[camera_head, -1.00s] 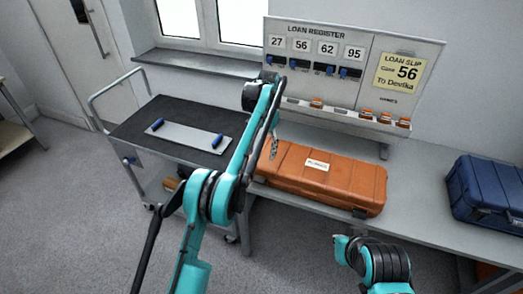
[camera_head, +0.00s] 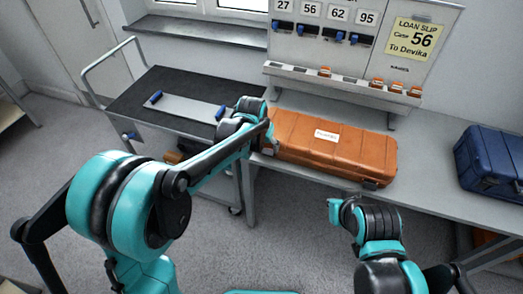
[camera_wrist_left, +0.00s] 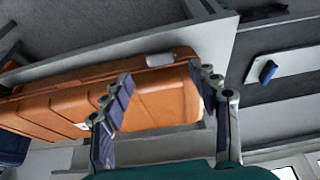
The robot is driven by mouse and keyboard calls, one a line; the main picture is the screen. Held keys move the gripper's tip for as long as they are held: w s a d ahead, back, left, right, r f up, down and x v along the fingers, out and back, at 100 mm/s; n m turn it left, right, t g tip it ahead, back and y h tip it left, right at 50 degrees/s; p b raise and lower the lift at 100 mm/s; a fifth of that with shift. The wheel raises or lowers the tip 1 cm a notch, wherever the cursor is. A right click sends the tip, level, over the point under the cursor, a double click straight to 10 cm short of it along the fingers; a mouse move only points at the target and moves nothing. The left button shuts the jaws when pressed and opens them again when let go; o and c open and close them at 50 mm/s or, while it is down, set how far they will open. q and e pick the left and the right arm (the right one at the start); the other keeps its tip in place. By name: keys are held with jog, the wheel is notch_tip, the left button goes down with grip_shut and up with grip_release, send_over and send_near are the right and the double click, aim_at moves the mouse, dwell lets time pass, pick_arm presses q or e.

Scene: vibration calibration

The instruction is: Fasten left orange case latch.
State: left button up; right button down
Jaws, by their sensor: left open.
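The orange case (camera_head: 330,146) lies closed on the grey bench, with a white label on its lid. It also shows in the left wrist view (camera_wrist_left: 50,100). A pale grey piece (camera_wrist_left: 160,60) on the case's front edge, near its left end, looks like the left latch; whether it is fastened I cannot tell. A dark latch (camera_head: 369,184) shows near the right end. My left gripper (camera_wrist_left: 161,77) is open and empty, its fingers over the case's left end; in the head view my arm hides that end.
A trolley (camera_head: 180,85) with a plate (camera_head: 190,108) and blue handles stands left of the bench. A register board (camera_head: 345,50) stands behind the case. A blue case (camera_head: 490,163) sits at the right. Bench between the cases is clear.

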aim_at(267, 154)
pick_arm(q)
jog(key=b+x, duration=0.3)
jog(key=x, duration=0.4)
jog(key=shift+d+f, duration=0.1)
jog(key=shift+f, duration=0.3)
